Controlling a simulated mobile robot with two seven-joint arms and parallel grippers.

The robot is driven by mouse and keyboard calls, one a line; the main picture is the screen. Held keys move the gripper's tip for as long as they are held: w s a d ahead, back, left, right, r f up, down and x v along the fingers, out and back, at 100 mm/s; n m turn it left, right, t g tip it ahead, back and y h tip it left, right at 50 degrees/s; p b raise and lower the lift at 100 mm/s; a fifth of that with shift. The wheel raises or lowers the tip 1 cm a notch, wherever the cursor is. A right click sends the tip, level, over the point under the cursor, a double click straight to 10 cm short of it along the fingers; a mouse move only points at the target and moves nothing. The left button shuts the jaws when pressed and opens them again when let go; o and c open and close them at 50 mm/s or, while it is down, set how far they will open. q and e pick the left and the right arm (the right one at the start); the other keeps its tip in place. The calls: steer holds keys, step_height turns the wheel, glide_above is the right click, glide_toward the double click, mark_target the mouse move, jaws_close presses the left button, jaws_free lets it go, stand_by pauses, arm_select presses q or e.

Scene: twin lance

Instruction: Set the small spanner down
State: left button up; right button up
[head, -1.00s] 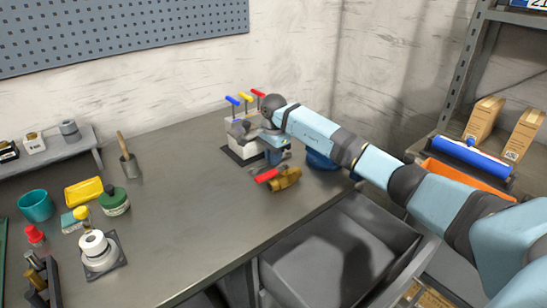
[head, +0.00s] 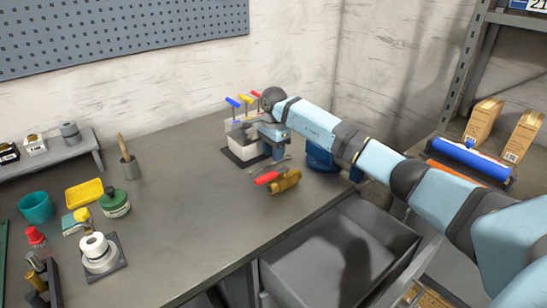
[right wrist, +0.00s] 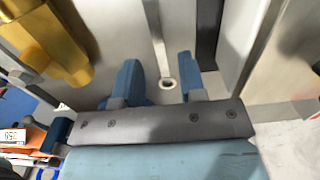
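The small spanner (right wrist: 157,45) is a thin grey bar with a ring end, seen in the right wrist view between my right gripper's blue fingers (right wrist: 160,76). The fingers are apart, with a gap on each side of the spanner. In the head view the right gripper (head: 279,148) is over the back right of the workbench (head: 190,190). A small grey piece of the spanner (head: 284,159) shows just below it, seeming to lie on the bench. The gripper and wrist hide part of that spot. My left gripper is not in view.
A brass valve with a red handle (head: 285,181) lies close in front of the right gripper. A white block with coloured T-handles (head: 243,143) stands to its left, a blue round object (head: 320,157) to its right. An open grey drawer (head: 335,245) is below. Mid-bench is clear.

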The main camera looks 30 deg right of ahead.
arm_select(q)
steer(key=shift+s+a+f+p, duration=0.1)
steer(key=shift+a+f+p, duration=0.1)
steer(key=shift+p, duration=0.2)
arm_select(e)
step_height(320, 180, up, 10)
steer(key=shift+f, duration=0.15)
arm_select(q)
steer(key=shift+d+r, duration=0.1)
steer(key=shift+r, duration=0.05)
